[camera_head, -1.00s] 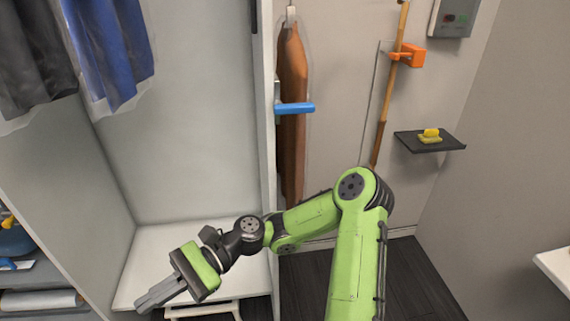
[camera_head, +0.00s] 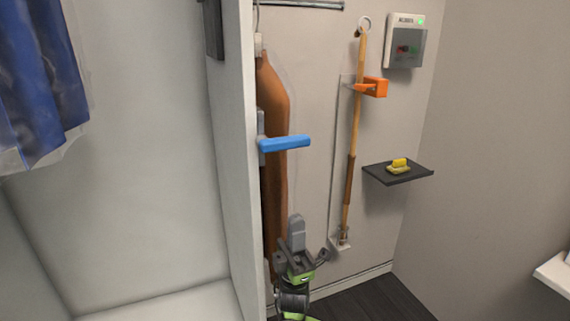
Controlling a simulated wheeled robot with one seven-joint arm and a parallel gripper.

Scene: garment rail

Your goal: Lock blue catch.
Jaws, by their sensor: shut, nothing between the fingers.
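The blue catch (camera_head: 286,143) is a bar-shaped handle on a grey mount at the edge of the white partition. It sticks out to the right, roughly level, across the front of a brown garment in a clear cover (camera_head: 275,110). My gripper (camera_head: 296,220) is below the catch and slightly to its right, pointing up. Its fingers are shut together with nothing between them, and they are apart from the catch in the picture.
The white partition (camera_head: 232,150) stands left of the catch. To the right are a wooden pole (camera_head: 355,150) in an orange clip (camera_head: 374,87), a dark shelf (camera_head: 405,174) with a yellow item (camera_head: 399,165), and a wall box (camera_head: 405,42). A blue garment (camera_head: 38,80) hangs at left.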

